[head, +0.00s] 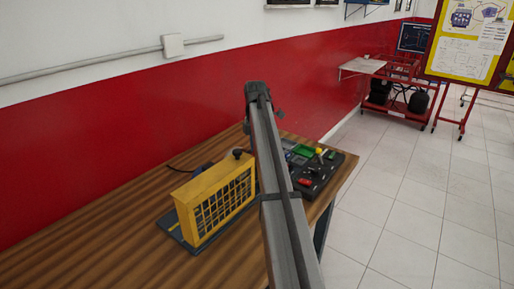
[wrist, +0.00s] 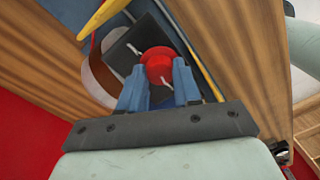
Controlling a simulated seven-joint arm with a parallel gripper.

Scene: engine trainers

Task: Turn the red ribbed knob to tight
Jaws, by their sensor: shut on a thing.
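The red ribbed knob (wrist: 157,62) shows in the wrist view, on a dark square plate (wrist: 124,46). One white mark shows on the plate and another white mark lies on the knob's near side. My gripper (wrist: 159,76) has its two blue fingers on either side of the knob, shut on it. The fingers hide the knob's sides. In the head view my arm hides the gripper, and I cannot make out this knob there.
A yellow grille box (head: 215,203) on a blue base stands on the wooden table (head: 110,262). A black board (head: 335,166) with coloured parts lies right of my arm. A red wall (head: 90,150) runs behind the table. Tiled floor is open at right.

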